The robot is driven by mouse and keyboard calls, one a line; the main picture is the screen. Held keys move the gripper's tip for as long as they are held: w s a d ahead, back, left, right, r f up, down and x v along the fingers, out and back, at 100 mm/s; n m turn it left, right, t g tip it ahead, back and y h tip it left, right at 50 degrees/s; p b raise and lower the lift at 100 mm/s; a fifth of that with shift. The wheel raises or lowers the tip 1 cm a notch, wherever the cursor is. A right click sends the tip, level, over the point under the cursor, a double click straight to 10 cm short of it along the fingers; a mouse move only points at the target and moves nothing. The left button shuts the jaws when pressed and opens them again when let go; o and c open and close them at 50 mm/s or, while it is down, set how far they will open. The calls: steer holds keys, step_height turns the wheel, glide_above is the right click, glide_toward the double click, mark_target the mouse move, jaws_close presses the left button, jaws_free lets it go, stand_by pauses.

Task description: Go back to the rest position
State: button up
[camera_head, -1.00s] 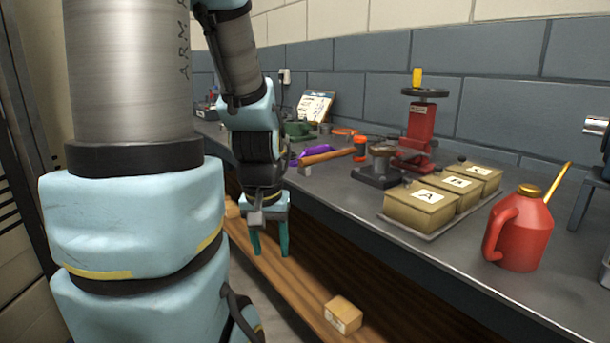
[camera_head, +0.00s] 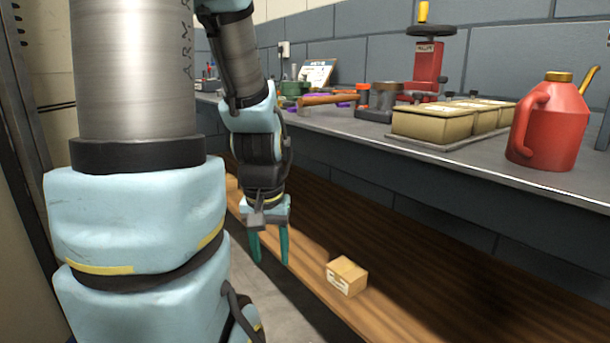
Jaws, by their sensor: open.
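My gripper (camera_head: 269,246) hangs pointing down at the end of my folded arm, left of the middle of the head view. Its two teal fingers are apart, with nothing between them. In the picture it is in front of the low wooden shelf (camera_head: 400,305) under the workbench, clear of the bench top. I cannot tell its exact distance from the shelf.
The workbench (camera_head: 480,167) runs along the right, its front edge at mid-height. On it stand a red oil can (camera_head: 548,125), lidded boxes (camera_head: 432,122), a red press (camera_head: 429,65) and a hammer (camera_head: 330,99). A small cardboard box (camera_head: 346,276) sits on the low shelf.

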step_height(320, 180, up, 29)
steer(key=p, duration=2.8)
steer(key=shift+r, duration=0.1)
